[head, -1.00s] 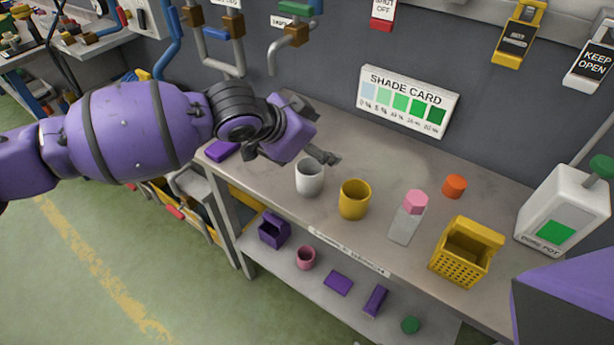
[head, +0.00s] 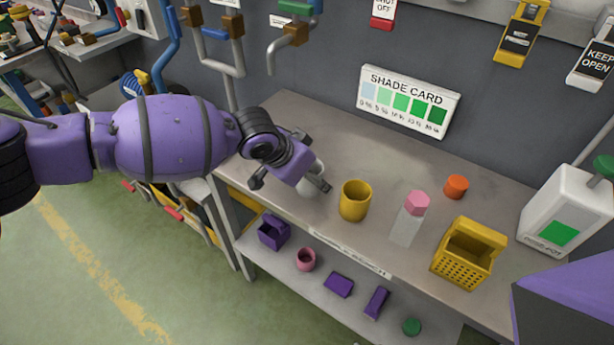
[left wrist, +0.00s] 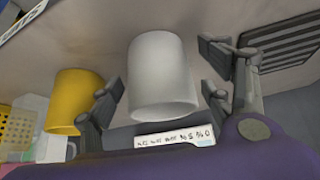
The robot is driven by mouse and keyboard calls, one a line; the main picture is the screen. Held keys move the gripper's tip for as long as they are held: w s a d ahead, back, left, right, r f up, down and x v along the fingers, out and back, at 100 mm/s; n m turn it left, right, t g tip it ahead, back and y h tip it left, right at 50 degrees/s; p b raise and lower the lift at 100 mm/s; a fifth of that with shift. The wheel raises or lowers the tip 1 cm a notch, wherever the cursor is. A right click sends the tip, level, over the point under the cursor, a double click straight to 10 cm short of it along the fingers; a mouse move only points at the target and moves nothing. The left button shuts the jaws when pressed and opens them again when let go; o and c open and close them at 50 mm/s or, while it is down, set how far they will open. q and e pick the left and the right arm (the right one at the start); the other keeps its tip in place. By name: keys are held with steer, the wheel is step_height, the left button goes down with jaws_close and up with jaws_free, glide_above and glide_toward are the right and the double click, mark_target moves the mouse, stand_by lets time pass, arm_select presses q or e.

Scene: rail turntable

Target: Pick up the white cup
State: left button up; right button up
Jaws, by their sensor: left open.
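The white cup (head: 309,188) stands on the grey bench at its left part, mostly hidden in the head view by my left gripper (head: 291,186). In the left wrist view the white cup (left wrist: 160,75) shows large and clear, between the two spread fingers of my left gripper (left wrist: 163,92). The fingers are open, one on each side of the cup, with a visible gap on the right; I cannot tell how far the cup reaches in between them. My right gripper is not in view.
A yellow cup (head: 354,202) stands close to the right of the white cup; it also shows in the left wrist view (left wrist: 74,98). Farther right are a pink-topped bottle (head: 409,220), an orange cylinder (head: 456,187), a yellow basket (head: 463,266) and a white jug (head: 565,205). The bench's back middle is clear.

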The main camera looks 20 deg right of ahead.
arm_select(q)
steer(key=shift+c, duration=0.5)
steer(key=c, duration=1)
steer(key=shift+r, duration=0.1)
steer(key=shift+c, duration=0.2)
